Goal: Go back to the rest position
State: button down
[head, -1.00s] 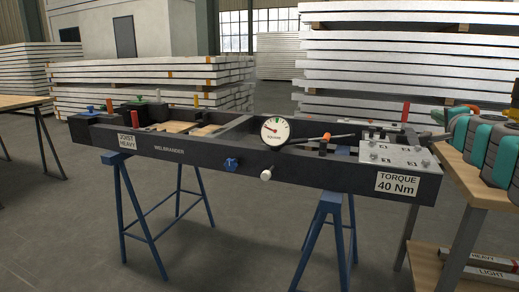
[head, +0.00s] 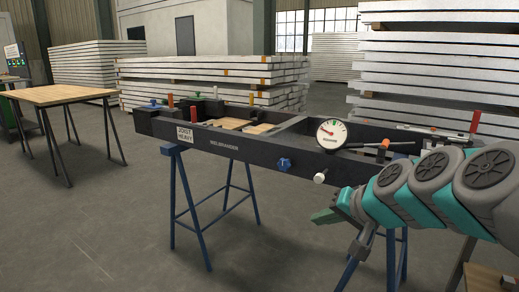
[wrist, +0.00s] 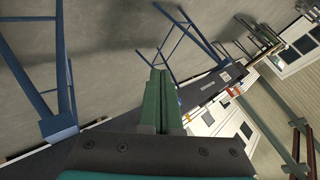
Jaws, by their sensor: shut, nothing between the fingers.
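My gripper (head: 324,215) is at the lower right of the head view, in front of the dark frame's near side, with its green fingers pointing left and down. In the wrist view its two green fingers (wrist: 159,95) lie together with nothing between them. My arm reaches in from the right edge and covers the right end of the dark frame (head: 235,149).
A wooden table (head: 62,94) stands at the left. Stacks of white panels (head: 215,75) fill the back. A wooden bench (head: 490,278) shows at the lower right, partly behind my arm. The grey floor at the front left is clear.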

jog(key=s+a+f+n+g, duration=0.2)
jog(key=s+a+f+g, duration=0.2)
jog(key=s+f, duration=0.45)
jog(key=s+d+f+g+h, duration=0.1)
jog(key=s+d+f+g, duration=0.1)
jog(key=s, duration=0.5)
jog(key=s+d+f+n+g+h, duration=0.1)
jog(key=s+f+g+h, duration=0.1)
jog(key=s, duration=0.5)
jog(key=s+d+f+n+g+h, duration=0.1)
jog(key=s+d+f+g, duration=0.1)
jog(key=s+f, duration=0.2)
jog(key=s, duration=0.3)
jog(key=shift+d+f+h, duration=0.3)
jog(key=shift+f+h, duration=0.05)
jog(key=shift+h, duration=0.05)
jog(key=shift+d, duration=0.1)
